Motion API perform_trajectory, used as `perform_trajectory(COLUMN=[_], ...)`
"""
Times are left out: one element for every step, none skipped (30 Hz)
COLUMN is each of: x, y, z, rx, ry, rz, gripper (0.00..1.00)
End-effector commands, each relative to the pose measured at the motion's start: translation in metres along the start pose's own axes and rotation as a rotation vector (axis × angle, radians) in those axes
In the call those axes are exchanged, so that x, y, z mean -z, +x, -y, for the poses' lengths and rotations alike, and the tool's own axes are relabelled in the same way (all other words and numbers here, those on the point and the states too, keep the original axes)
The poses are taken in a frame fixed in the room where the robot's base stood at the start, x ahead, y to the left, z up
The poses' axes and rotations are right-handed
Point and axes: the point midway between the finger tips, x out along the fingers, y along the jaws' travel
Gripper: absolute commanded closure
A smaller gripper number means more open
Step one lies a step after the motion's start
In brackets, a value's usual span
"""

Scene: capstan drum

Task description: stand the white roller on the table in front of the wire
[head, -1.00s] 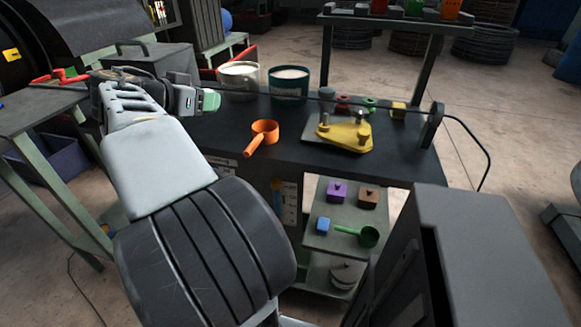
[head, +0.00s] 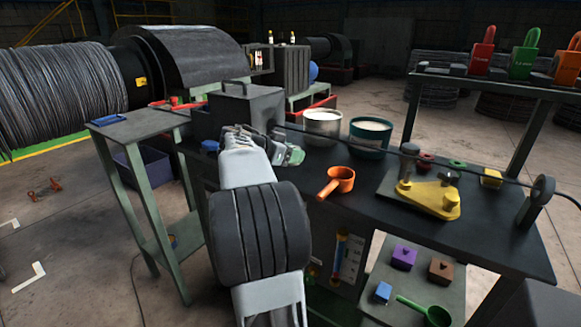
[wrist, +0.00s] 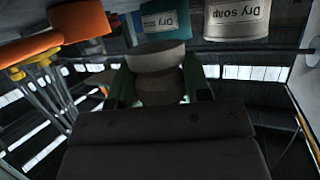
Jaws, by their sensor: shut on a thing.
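My gripper (head: 290,155) is over the left part of the dark table (head: 310,205), in front of the grey box. In the wrist view its green fingers are shut on the pale white roller (wrist: 158,58), which sits between them. In the head view the roller is mostly hidden by the gripper. The thin dark wire (head: 490,174) runs across the table from the grey box to a guide wheel (head: 541,190) at the right end. I cannot tell the gap between roller and table.
A white can (head: 322,128) and a teal can (head: 370,138) stand behind the wire. An orange scoop (head: 338,182) lies right of my gripper. A yellow plate with posts (head: 425,198) is farther right. The grey box (head: 246,108) stands behind my gripper.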

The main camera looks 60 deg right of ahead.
Motion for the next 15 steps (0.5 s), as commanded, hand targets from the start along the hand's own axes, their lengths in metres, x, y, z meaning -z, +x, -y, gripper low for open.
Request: perform_trajectory(x=[-0.004,-0.006,-0.007,-0.008,-0.009,-0.009,-0.010,-0.012,-0.015,-0.018,-0.021,-0.027,-0.031,-0.034,-0.038], y=[0.003,0.005,0.006,0.007,0.007,0.008,0.009,0.010,0.012,0.014,0.017,0.019,0.020,0.022,0.023], z=[0.004,0.005,0.007,0.008,0.009,0.010,0.011,0.012,0.014,0.017,0.019,0.018,0.018,0.017,0.017], rx=[-0.001,0.000,0.000,0.001,0.001,0.001,0.001,0.001,0.000,0.000,0.000,0.000,-0.001,-0.001,0.000], ry=[-0.002,-0.002,-0.001,0.000,0.001,0.001,0.001,0.000,-0.001,-0.002,-0.003,-0.003,-0.004,-0.003,-0.002], rz=[0.000,0.000,0.000,0.000,0.000,0.000,0.000,0.000,0.000,0.000,0.000,0.000,0.000,0.001,0.001], gripper=[0.80,0.80,0.80,0.80,0.80,0.80,0.80,0.80,0.80,0.80,0.80,0.80,0.80,0.80,0.80])
